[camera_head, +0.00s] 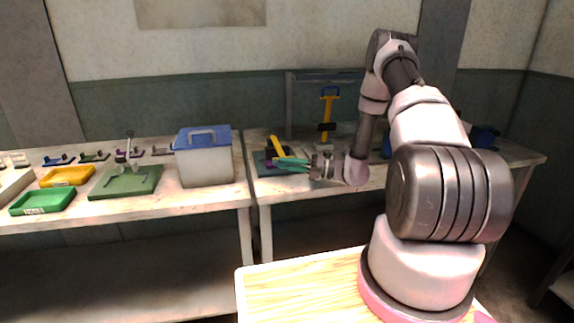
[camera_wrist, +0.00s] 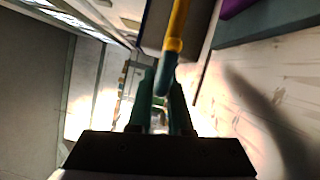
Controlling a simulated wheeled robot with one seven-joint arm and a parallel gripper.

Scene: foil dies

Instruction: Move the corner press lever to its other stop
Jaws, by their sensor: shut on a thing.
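The corner press stands at the front left of the right-hand bench, with a dark teal base (camera_head: 262,168) and a purple part. Its yellow lever (camera_head: 276,146) rises tilted, leaning up to the left. My gripper (camera_head: 280,163) reaches in from the right, its teal fingers at the lever. In the wrist view the yellow lever (camera_wrist: 177,28) runs down from the top to my gripper (camera_wrist: 164,85), which is shut on it. The exact contact is dark and partly hidden by the fingers.
A taller press with a yellow handle (camera_head: 326,105) stands behind my gripper. A blue-lidded box (camera_head: 205,165) is to the left across the bench gap. A green fixture (camera_head: 125,184), a yellow tray (camera_head: 67,176) and a green tray (camera_head: 42,201) lie farther left.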

